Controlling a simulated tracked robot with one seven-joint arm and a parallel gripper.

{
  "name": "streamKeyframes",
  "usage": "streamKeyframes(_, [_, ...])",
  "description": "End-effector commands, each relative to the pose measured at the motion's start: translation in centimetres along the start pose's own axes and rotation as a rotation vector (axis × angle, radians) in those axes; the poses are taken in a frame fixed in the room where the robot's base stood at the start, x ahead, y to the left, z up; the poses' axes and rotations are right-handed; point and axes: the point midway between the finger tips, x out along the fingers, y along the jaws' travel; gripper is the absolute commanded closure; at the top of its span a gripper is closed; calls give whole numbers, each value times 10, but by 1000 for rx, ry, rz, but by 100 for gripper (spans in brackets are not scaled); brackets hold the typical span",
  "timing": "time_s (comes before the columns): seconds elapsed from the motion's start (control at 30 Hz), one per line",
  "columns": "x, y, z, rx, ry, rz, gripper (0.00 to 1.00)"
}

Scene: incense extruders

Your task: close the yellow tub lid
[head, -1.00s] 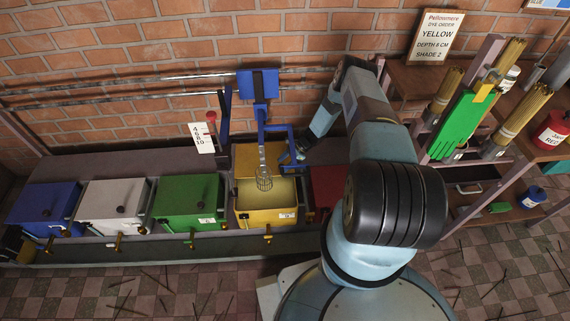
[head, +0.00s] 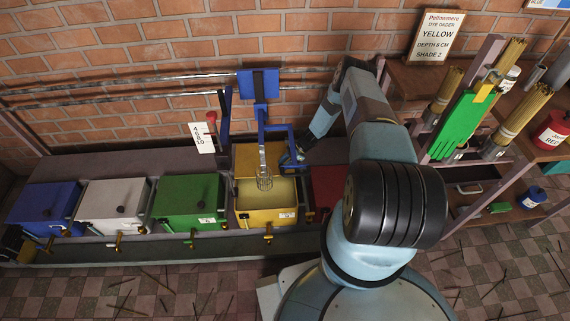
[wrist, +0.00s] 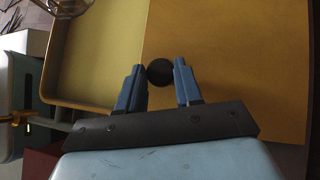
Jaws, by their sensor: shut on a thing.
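The yellow tub (head: 265,217) stands in the row of tubs and is open at the top. Its yellow lid (head: 257,158) is raised at the back of the opening, hinged side toward the wall. In the wrist view the lid (wrist: 230,65) fills the right and the open tub (wrist: 78,92) shows at left. My gripper (wrist: 159,76) is shut on the lid's dark round knob (wrist: 159,71), one finger on each side. In the head view my gripper (head: 298,160) is at the lid's right side, partly hidden by the blue frame.
A wire basket (head: 264,180) hangs from a blue hoist (head: 260,88) over the yellow tub's opening. Closed green (head: 187,198), white (head: 113,203) and blue (head: 46,204) tubs stand to the left. A red tub (head: 326,186) is close on the right, partly behind my arm.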

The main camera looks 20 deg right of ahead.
Motion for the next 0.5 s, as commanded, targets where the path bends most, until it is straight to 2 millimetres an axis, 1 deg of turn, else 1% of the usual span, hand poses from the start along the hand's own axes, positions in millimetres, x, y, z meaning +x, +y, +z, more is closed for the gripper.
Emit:
streamKeyframes(0.33, [-1,2,-1,2,0,-1,100])
streamKeyframes(0.43, [0,8,0,3,1,-1,100])
streamKeyframes(0.5, [2,18,2,4,-1,0,100])
